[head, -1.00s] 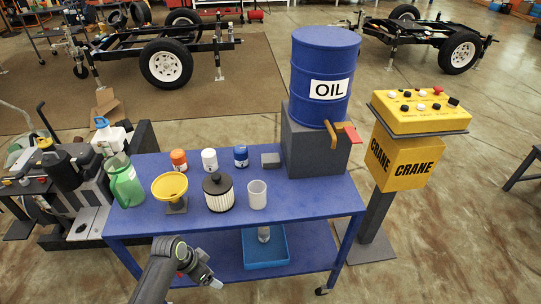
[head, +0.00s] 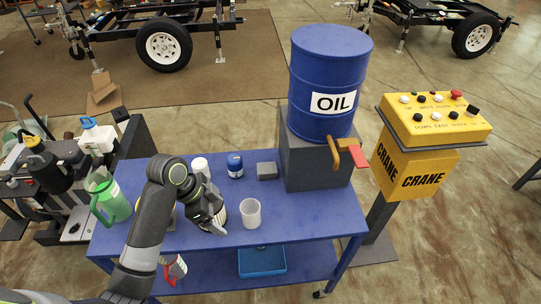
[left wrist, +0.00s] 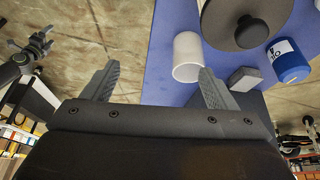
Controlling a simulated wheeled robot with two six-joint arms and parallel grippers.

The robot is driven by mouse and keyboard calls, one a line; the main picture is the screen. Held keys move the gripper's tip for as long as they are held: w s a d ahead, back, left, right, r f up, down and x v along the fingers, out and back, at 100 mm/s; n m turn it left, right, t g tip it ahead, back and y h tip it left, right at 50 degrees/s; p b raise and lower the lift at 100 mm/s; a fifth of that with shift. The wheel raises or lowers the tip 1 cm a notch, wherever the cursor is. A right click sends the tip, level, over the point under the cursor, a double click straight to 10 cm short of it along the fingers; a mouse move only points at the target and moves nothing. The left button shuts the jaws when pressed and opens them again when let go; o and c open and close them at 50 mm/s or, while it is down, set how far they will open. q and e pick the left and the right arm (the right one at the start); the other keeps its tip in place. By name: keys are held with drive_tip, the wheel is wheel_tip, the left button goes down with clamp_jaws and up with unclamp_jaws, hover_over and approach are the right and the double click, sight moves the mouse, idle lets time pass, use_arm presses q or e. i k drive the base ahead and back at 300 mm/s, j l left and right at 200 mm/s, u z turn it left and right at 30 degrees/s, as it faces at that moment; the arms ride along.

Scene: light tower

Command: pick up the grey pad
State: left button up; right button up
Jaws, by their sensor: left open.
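The grey pad (head: 267,171) is a small grey block lying on the blue table (head: 305,215), just left of the oil drum's dark stand. It also shows in the left wrist view (left wrist: 243,78), beyond and to the right of the fingers. My left gripper (head: 212,222) is over the table's front left part, in front of the black-topped filter and left of the white cup. Its two fingers (left wrist: 158,74) are spread with nothing between them. The pad is apart from the gripper. My right gripper is in neither view.
A white cup (head: 250,213) and a blue can (head: 235,166) stand near the pad. The blue oil drum (head: 328,80) on its stand (head: 305,162) rises right of it, with an orange tap. A green jug (head: 112,200) stands at the left. The table's front right is clear.

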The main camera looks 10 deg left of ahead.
sight(265, 171)
drive_tip(key=i, duration=0.85)
